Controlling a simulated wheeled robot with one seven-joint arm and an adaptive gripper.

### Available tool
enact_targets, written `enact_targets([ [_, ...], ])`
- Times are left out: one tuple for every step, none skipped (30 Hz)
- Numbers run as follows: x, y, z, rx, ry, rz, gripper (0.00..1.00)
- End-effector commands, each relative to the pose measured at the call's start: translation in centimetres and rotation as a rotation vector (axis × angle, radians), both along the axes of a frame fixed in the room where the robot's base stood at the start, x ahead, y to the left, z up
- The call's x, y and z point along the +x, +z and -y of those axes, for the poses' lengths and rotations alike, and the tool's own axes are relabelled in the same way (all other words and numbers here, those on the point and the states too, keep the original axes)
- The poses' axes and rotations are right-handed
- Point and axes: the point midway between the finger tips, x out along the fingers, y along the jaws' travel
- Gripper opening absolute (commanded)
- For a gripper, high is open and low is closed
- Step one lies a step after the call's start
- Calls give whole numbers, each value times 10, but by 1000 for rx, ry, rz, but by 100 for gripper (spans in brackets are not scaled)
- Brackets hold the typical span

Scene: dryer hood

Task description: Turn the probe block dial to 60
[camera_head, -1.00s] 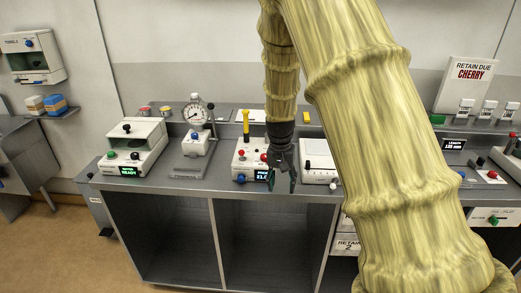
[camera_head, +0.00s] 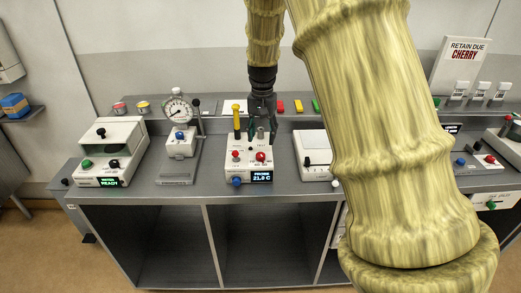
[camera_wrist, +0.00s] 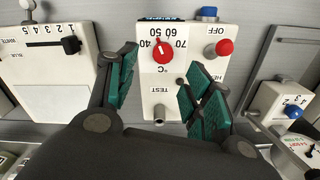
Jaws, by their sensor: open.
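The probe block (camera_head: 247,172) is a white box on the bench with a lit display reading 21.0 C. Its red dial (camera_wrist: 163,49) has a white pointer line and a scale marked 40, 50, 60, 70, upside down in the wrist view; the pointer seems to lie near 50, exact value unclear. The dial also shows in the head view (camera_head: 261,156). My gripper (camera_wrist: 158,68) is open and empty, its green-padded fingers on either side below the dial in the wrist view, apart from it. In the head view my gripper (camera_head: 262,136) is over the block's back part.
The block also carries another red knob (camera_wrist: 224,47) by OFF, a blue knob (camera_head: 236,181) and a yellow-handled probe (camera_head: 237,118). A white slider box (camera_head: 313,155) stands close on the right, a gauge stand (camera_head: 179,140) on the left. Bare bench lies in front.

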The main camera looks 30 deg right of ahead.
Motion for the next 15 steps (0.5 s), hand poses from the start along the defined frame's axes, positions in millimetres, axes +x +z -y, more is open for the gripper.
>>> enact_targets([
  [0, -7, -1, 1, 2, -3, 51],
  [0, -13, -1, 0, 3, -4, 51],
  [0, -19, -2, 0, 3, -4, 51],
  [0, -24, -2, 0, 4, -4, 51],
  [0, -29, -2, 0, 4, -4, 51],
  [1, -35, -2, 1, 4, -3, 51],
  [1, -39, -2, 1, 4, -3, 51],
  [1, -43, -2, 0, 4, -3, 51],
  [0, -49, -2, 1, 3, -3, 51],
  [0, -53, -2, 1, 3, -3, 51],
  [0, -56, -2, 1, 2, -2, 51],
  [0, -61, -1, 0, 2, -1, 51],
  [0, -64, -1, 1, 2, -2, 51],
  [0, -66, -1, 1, 2, -2, 51],
  [0, -69, -1, 0, 2, -1, 51],
])
